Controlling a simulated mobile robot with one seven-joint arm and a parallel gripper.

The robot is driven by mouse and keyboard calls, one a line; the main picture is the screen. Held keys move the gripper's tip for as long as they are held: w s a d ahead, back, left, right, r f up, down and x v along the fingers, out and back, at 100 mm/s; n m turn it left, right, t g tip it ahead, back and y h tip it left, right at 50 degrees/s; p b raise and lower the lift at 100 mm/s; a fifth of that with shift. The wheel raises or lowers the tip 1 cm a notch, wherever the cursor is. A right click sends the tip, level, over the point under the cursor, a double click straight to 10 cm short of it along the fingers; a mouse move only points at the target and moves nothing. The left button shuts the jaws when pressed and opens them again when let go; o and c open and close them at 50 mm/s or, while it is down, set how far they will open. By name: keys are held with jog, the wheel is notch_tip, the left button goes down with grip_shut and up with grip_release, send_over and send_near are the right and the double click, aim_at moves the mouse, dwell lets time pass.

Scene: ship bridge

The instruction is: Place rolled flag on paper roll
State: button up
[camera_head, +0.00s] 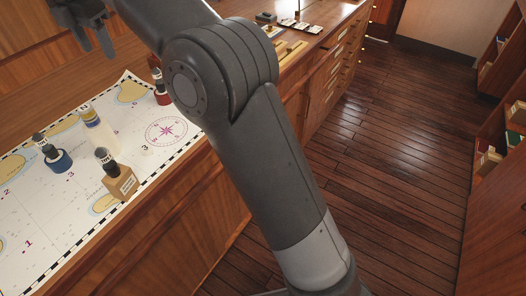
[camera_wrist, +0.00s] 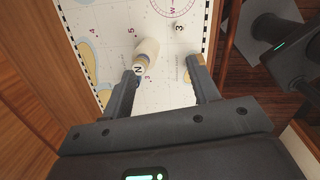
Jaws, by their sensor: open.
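My gripper (camera_head: 96,42) is open above the chart, at the top left of the head view. In the wrist view my open gripper (camera_wrist: 163,68) has a pale cream cylinder (camera_wrist: 149,50) beyond and between its fingertips, nearer the left one. I see no contact. I cannot make out a second roll for certain.
The nautical chart (camera_head: 85,208) covers the wooden cabinet top. A blue-based piece (camera_head: 58,160), a tan block with a dark knob (camera_head: 121,183) and a red-based piece (camera_head: 162,97) stand on it. My arm hides the cabinet's middle. The plank floor (camera_head: 385,150) is clear.

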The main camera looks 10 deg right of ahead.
jog(key=s+d+m+t, duration=0.1)
jog(key=s+d+m, duration=0.35)
jog(key=d, duration=0.35)
jog(key=s+d+m, duration=0.3)
jog(key=d+m, duration=0.2)
jog(key=d, duration=0.3)
jog(key=s+d+m+t, duration=0.1)
jog(key=s+d+m, duration=0.35)
jog(key=d, duration=0.35)
jog(key=s+d+f+m+t, duration=0.2)
jog(key=s+d+f+m, duration=1.1)
jog(key=s+f+m, duration=0.2)
jog(key=shift+s+d, duration=0.35)
jog(key=shift+s, duration=0.15)
